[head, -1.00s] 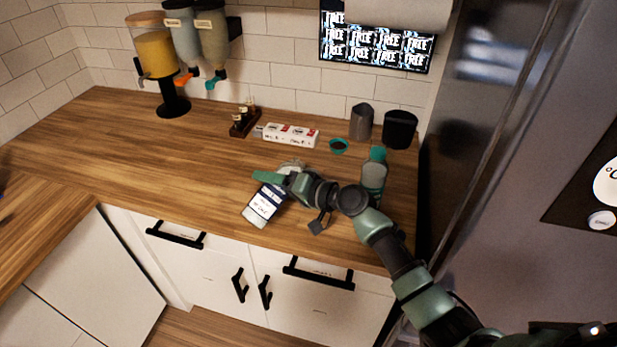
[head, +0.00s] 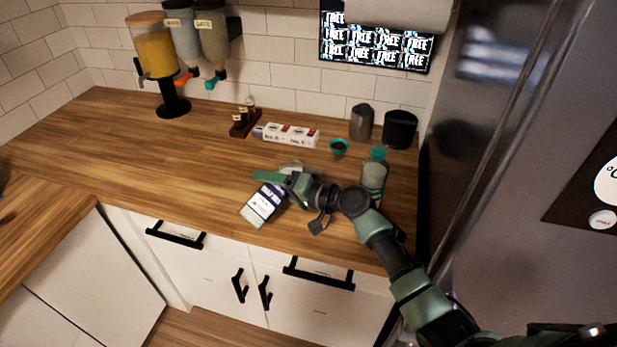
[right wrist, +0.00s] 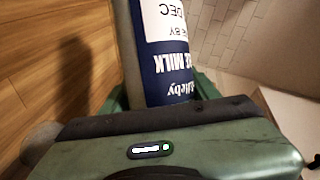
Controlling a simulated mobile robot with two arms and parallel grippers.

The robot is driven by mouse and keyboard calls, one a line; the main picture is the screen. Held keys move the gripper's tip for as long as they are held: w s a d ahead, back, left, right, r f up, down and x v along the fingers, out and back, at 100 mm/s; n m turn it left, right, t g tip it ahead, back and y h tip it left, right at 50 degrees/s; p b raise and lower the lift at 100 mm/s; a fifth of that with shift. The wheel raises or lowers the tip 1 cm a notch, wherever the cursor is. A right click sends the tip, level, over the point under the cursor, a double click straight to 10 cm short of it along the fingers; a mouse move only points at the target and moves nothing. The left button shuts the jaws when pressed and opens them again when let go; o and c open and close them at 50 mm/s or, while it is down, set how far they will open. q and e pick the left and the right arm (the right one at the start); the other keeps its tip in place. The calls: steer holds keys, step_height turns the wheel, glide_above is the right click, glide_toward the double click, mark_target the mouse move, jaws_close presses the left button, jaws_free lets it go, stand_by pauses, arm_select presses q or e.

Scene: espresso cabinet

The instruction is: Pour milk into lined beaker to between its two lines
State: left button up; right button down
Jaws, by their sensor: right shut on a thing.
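The milk container (head: 264,204), white with a dark blue and white label, is in my right gripper (head: 270,180) over the front of the wooden counter. It is tilted, with one end towards the lower left. In the right wrist view the milk container (right wrist: 166,45) lies along the gripper with its "MILK" lettering upside down. The right gripper is shut on it. A pale piece (head: 291,165) shows just behind the gripper; I cannot tell whether it is the container's top or the beaker. I cannot make out the lined beaker or its lines. My left gripper is not in view.
A teal-capped bottle (head: 373,178) stands behind my right arm. A teal-rimmed cup (head: 339,147), a white label-marked box (head: 289,135), a grey canister (head: 361,122) and a black canister (head: 400,129) stand behind. Dispensers (head: 155,52) stand at the back left.

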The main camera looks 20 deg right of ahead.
steer(key=shift+m, duration=0.4)
stand_by(0.3)
steer(key=shift+w+d+r+m+y+b, duration=0.1)
steer(key=shift+d+r+m+y+b, duration=0.15)
steer(key=shift+r+m, duration=0.1)
steer(key=shift+w+d+r+m+y+b, duration=0.1)
steer(key=shift+r+m+y+b, duration=0.05)
steer(key=shift+r+m+y, duration=0.15)
stand_by(1.5)
steer(key=shift+r+m, duration=0.35)
stand_by(1.3)
